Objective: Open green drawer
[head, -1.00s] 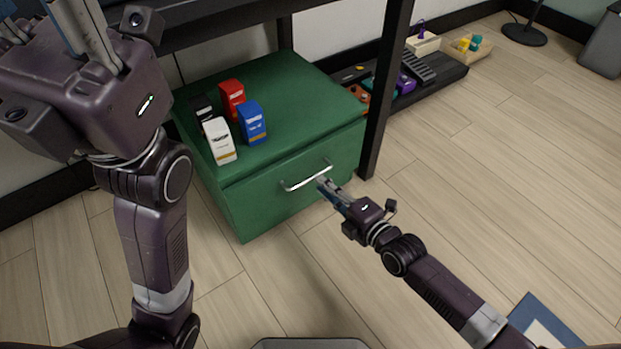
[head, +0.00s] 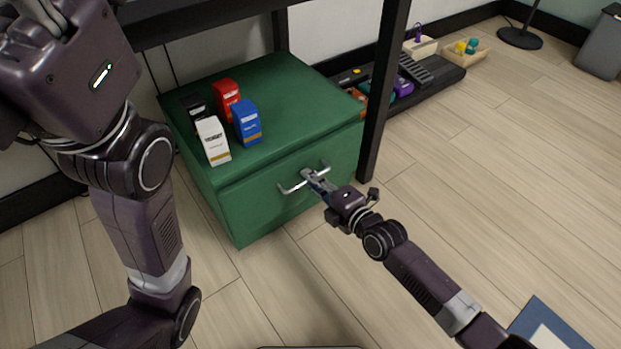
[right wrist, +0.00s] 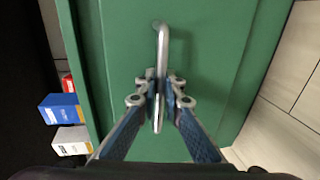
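The green drawer (head: 255,205) is the front of a low green cabinet (head: 275,85) under a dark table frame. Its front looks flush with the cabinet. A silver bar handle (head: 290,188) crosses the front. My right gripper (head: 308,175) is at the handle's middle. In the right wrist view the handle (right wrist: 162,42) runs between the two fingertips (right wrist: 161,78), which are closed in on it from both sides. My left gripper (head: 42,12) is raised at the top left, partly cut off by the frame, so its opening is unclear.
White (head: 213,142), blue (head: 247,122), red (head: 226,97) and black (head: 194,108) boxes stand on the cabinet top. A dark table leg (head: 381,95) rises close to the drawer's right side. The floor (head: 262,275) in front of the drawer is clear.

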